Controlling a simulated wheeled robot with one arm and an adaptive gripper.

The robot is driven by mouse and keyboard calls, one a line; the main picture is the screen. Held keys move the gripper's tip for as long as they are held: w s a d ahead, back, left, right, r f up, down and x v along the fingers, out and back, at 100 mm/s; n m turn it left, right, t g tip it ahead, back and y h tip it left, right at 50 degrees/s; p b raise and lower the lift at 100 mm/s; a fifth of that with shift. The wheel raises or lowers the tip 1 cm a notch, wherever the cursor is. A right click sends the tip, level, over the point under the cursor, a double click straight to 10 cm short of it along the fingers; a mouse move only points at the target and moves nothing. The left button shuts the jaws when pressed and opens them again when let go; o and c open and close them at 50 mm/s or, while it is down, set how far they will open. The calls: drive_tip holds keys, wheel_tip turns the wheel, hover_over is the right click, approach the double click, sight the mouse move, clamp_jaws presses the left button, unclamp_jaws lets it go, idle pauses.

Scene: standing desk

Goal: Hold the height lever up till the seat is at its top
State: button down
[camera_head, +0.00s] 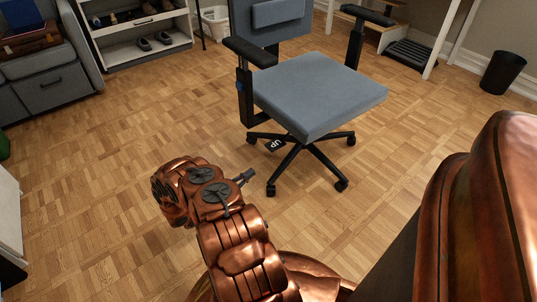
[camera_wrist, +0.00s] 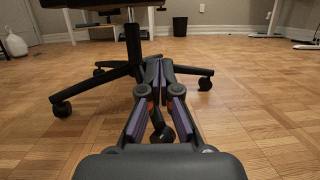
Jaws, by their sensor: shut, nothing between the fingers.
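The office chair has a blue-grey seat (camera_head: 318,92) and stands in the middle of the head view on a black star base with castors. A black paddle marked "UP" (camera_head: 275,145), which looks like the height lever, shows below the seat's left side. In the wrist view the chair's column (camera_wrist: 133,45) and base (camera_wrist: 90,84) show, with the seat's underside cut off at the top edge. My gripper (camera_head: 246,176) is low, to the front left of the chair and apart from the lever. Its fingers (camera_wrist: 159,66) are together with nothing between them.
Parquet floor (camera_head: 110,190) is open to the left of the chair. A black bin (camera_head: 502,72) stands at the far right. Several castors (camera_head: 271,190) stick out near my gripper.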

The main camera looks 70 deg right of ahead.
drive_tip(key=shift+d, duration=0.1)
drive_tip(key=s+d+r+b, duration=0.5)
drive_tip(key=d+r, duration=0.1)
drive_tip(key=d, duration=0.2)
drive_tip(key=shift+r+b, duration=0.2)
drive_tip(key=shift+b, duration=0.2)
idle(0.4)
drive_tip(key=shift+w+d, duration=0.1)
drive_tip(key=shift+r, duration=0.1)
